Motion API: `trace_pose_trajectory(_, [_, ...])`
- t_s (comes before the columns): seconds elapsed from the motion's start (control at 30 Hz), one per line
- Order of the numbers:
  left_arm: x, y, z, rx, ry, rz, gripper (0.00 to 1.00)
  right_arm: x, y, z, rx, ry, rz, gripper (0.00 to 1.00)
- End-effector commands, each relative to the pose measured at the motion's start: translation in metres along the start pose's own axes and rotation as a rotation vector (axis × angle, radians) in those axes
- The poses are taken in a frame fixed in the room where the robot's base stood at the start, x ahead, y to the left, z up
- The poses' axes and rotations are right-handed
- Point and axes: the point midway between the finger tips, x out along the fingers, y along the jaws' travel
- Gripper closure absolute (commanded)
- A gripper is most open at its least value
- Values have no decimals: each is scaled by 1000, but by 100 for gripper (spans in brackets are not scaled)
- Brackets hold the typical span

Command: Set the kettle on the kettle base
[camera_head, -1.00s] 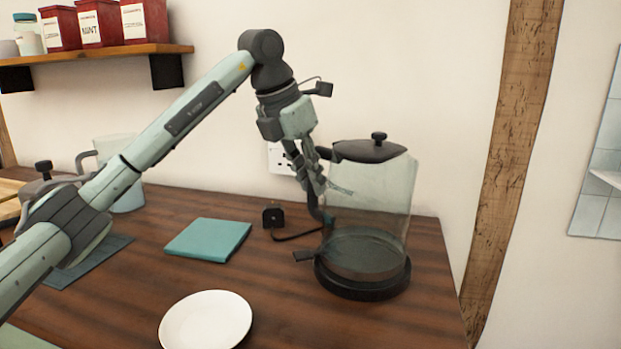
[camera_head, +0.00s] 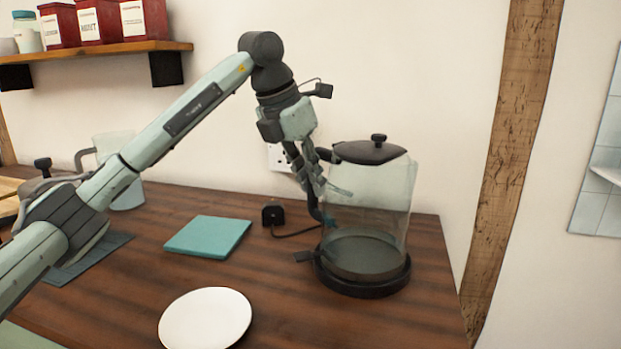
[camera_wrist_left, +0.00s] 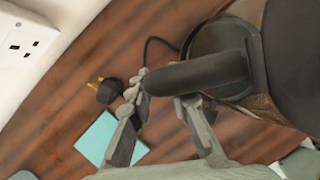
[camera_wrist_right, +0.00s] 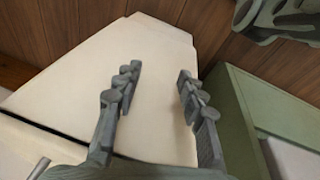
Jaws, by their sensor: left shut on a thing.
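The kettle (camera_head: 372,205) has a clear glass body and a dark lid, and stands upright at the right of the counter. Its bottom lines up with the round black kettle base (camera_head: 362,288); I cannot tell whether it rests fully on it. My left gripper (camera_head: 320,182) is shut on the kettle's dark handle, on the kettle's left side. In the left wrist view the handle (camera_wrist_left: 205,72) crosses the fingertips. My right gripper (camera_wrist_right: 157,80) is open and empty in the right wrist view, away from the kettle.
A black plug (camera_head: 272,215) and cord lie behind. A glass jug (camera_head: 118,170) stands at the left. A shelf (camera_head: 95,52) with tins hangs above. A pale panel (camera_wrist_right: 150,70) faces the right gripper.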

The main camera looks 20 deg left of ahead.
Motion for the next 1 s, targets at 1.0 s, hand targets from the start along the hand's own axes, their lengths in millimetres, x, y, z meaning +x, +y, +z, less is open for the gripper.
trace_pose_trajectory(1.0, [-28, 0, -2, 0, 0, 1, 73, -10, 1, -2, 0, -1, 0, 60])
